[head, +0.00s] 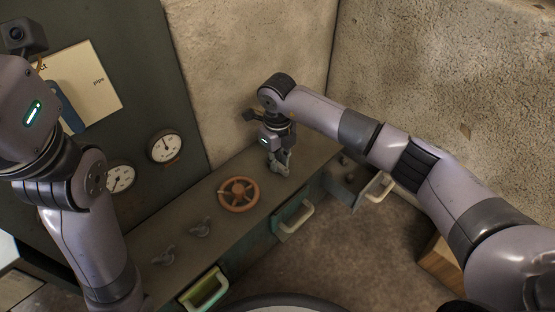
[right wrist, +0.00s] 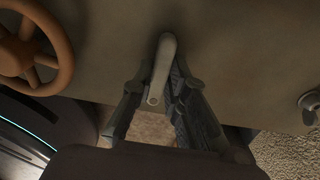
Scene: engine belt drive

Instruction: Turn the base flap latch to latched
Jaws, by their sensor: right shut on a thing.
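A grey latch lever (right wrist: 165,60) with a rounded end stands out from the dark panel top in the right wrist view. It points down toward the camera, slightly to the left. My right gripper (right wrist: 158,88) has one finger on each side of the lever and is closed on it. In the head view the right gripper (head: 281,168) reaches down to the far part of the bench top, and its fingers hide most of the lever. My left arm rises at the left edge of the head view; its fingers are not visible.
An orange handwheel (head: 238,193) lies left of the right gripper. Green fronts with pale handles (head: 295,217) face the floor. Two gauges (head: 165,146) sit on the dark cabinet.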

